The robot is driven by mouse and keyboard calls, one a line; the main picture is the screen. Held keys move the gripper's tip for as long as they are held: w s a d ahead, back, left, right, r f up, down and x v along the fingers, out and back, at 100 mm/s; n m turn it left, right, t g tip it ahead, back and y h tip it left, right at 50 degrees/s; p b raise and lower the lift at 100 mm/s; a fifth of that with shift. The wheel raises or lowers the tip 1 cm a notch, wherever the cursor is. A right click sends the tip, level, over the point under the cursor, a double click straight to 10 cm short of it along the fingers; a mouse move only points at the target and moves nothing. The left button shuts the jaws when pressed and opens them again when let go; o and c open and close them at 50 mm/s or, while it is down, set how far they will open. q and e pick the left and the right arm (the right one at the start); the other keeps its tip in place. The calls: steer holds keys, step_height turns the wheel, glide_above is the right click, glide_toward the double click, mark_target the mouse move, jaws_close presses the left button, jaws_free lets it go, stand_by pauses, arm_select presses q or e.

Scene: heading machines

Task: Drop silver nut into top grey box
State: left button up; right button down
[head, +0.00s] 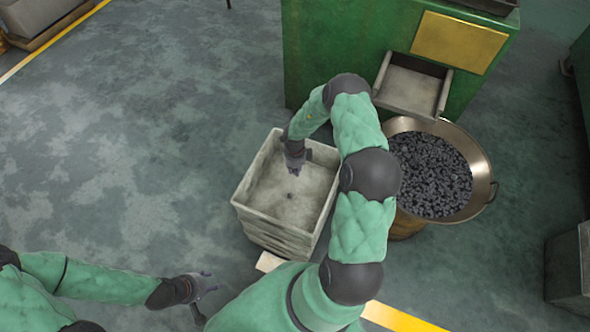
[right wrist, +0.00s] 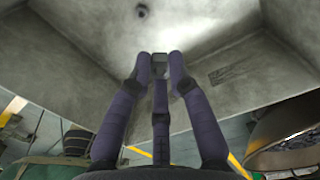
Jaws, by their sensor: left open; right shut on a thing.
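The top grey box (head: 258,200) is open and sits on a stack of similar boxes at the middle of the head view. My right gripper (head: 296,168) reaches over its opening from the far side. In the right wrist view my right gripper (right wrist: 160,72) is shut on a small grey nut (right wrist: 160,58) between its fingertips, above the box floor (right wrist: 190,18). A small dark nut-like piece (right wrist: 141,11) lies on that floor and also shows in the head view (head: 290,196). My left gripper (head: 203,288) is open and empty, low and left of the boxes.
A wide metal pan (head: 476,158) full of dark nuts (head: 430,175) stands right of the box, under the chute (head: 408,90) of a green machine (head: 335,45). A grey cabinet (head: 570,265) stands at the right edge. The floor left of the boxes is clear.

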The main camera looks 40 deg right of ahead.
steer(key=c, duration=1.1)
jaws_free()
steer(key=shift+r, duration=0.1)
step_height(320, 180, up, 12)
steer(key=shift+f, duration=0.1)
